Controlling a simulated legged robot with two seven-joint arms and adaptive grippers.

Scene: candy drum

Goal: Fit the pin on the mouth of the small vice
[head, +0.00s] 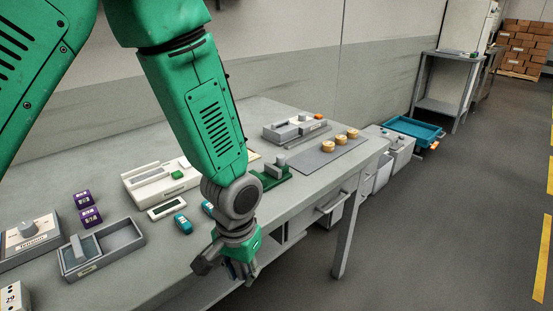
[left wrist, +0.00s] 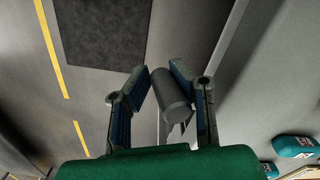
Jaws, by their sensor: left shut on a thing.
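My left gripper (head: 238,268) hangs past the front edge of the bench, pointing down. In the left wrist view (left wrist: 165,100) its fingers are shut on a dark grey cylinder, which looks like the pin (left wrist: 176,97). The pin sits tilted between the fingers. I cannot make it out in the head view, where the gripper hides it. A green-based fixture with a grey block (head: 272,174), which may be the small vice, stands on the bench behind my left forearm and is partly hidden by it. Its mouth is not clear. My right gripper is not in view.
The bench (head: 310,197) holds a white device (head: 150,183), purple blocks (head: 88,217), teal items (head: 183,223) and a grey tray (head: 122,238). Open floor (head: 440,220) lies right of the bench.

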